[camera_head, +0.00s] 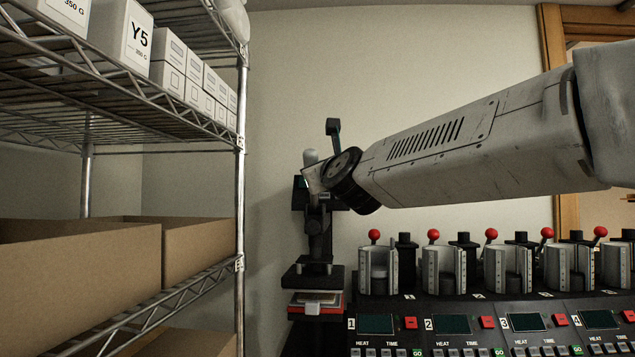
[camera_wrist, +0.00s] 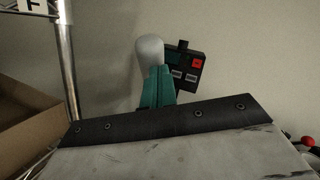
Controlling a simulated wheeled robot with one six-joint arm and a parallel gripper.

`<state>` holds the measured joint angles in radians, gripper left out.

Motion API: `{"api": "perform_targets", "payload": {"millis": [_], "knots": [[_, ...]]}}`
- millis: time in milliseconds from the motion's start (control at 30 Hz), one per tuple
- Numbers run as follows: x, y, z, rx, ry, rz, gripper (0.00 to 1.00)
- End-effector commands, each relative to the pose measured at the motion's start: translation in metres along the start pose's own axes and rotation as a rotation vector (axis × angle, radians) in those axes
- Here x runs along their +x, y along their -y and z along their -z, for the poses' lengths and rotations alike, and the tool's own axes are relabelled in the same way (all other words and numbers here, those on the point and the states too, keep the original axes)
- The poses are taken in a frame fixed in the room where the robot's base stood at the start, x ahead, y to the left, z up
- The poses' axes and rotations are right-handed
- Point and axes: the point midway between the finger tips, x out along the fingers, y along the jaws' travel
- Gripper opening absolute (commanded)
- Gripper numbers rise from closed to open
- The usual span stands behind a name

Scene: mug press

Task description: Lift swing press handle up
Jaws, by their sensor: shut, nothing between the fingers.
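The swing press (camera_head: 318,230) is a dark machine against the wall, left of the mug press row, with a red and white base layer. A rounded light grey handle grip (camera_head: 311,157) shows at its top, beside the end of my arm. It also stands upright in the wrist view (camera_wrist: 150,52). My gripper (camera_wrist: 158,72) shows there as teal fingers, shut and empty, directly in front of the grip's lower part. I cannot tell whether they touch it. In the head view my wrist covers part of the press's upper end, and the fingers are not clearly visible.
The press's control box (camera_wrist: 185,66) with a red button is right of the grip. A wire shelf (camera_head: 240,190) with cardboard boxes (camera_head: 80,265) stands at the left. Several mug presses (camera_head: 445,270) with red knobs line the right, below my arm.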

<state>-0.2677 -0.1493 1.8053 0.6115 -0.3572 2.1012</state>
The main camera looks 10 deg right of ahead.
Motion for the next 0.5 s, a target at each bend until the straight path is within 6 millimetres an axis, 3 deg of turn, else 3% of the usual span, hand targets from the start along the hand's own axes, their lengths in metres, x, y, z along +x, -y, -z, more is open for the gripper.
{"api": "perform_targets", "payload": {"millis": [500], "knots": [[0.022,0.013,-0.013,0.0,0.002,0.002,0.0]]}}
